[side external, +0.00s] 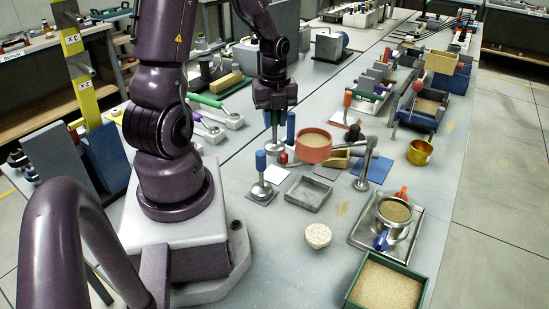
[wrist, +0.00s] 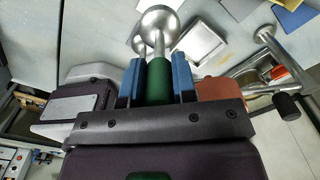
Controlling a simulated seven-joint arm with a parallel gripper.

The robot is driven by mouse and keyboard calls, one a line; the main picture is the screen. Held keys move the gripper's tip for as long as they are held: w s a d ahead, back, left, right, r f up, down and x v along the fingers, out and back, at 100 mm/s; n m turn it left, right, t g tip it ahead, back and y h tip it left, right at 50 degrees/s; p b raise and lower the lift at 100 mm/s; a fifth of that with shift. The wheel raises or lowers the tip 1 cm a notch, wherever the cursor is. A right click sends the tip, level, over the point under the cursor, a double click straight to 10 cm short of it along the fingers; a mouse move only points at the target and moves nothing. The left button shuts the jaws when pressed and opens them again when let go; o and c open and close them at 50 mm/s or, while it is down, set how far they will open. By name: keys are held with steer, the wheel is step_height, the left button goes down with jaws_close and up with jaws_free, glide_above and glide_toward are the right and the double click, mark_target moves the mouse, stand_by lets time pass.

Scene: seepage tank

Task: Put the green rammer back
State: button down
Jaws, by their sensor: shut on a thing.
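The green rammer (wrist: 160,87) has a green handle, a metal shaft and a round metal foot. My gripper (wrist: 158,70) is shut on its handle, with a blue finger on each side in the wrist view. In the side view my gripper (side external: 277,122) points down, the green handle (side external: 274,119) shows between its fingers, and the metal foot hangs below. I cannot tell whether the foot touches anything. A blue-handled rammer (side external: 261,172) stands upright on a dark plate (side external: 262,197) in front of it. A red-handled piece (side external: 283,159) is close by the foot.
A red-orange bowl (side external: 313,148) stands right of my gripper, near a blue plate (side external: 372,172). A grey square tray (side external: 308,195) and a pale bowl (side external: 318,236) are nearer. A metal pot (side external: 393,215) and a green sand box (side external: 385,285) stand right. The front table is fairly clear.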

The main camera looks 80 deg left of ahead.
mark_target(275, 143)
step_height(275, 143, down, 8)
steer(key=shift+r, duration=0.25)
steer(key=c, duration=0.9)
jaws_free()
steer(key=shift+f, duration=0.15)
step_height(275, 143, up, 12)
steer(key=shift+f, duration=0.1)
steer(key=d+r+n+t, duration=0.2)
steer(key=d+r+n, duration=0.3)
steer(key=d+n, duration=0.1)
steer(key=s+d+r+n+t, duration=0.1)
steer(key=d+r+n, duration=0.4)
steer(key=d, duration=0.3)
steer(key=s+d+r+n+t, duration=0.1)
steer(key=d+r+n+t, duration=0.1)
steer(key=d+r+n, duration=0.3)
steer(key=shift+d+r+n+t, duration=0.15)
steer(key=shift+d+r+n, duration=0.05)
steer(key=shift+d+n, duration=0.4)
steer(key=shift+d+r+n+t, duration=0.15)
steer(key=shift+d+n, duration=0.25)
steer(key=shift+d, duration=0.25)
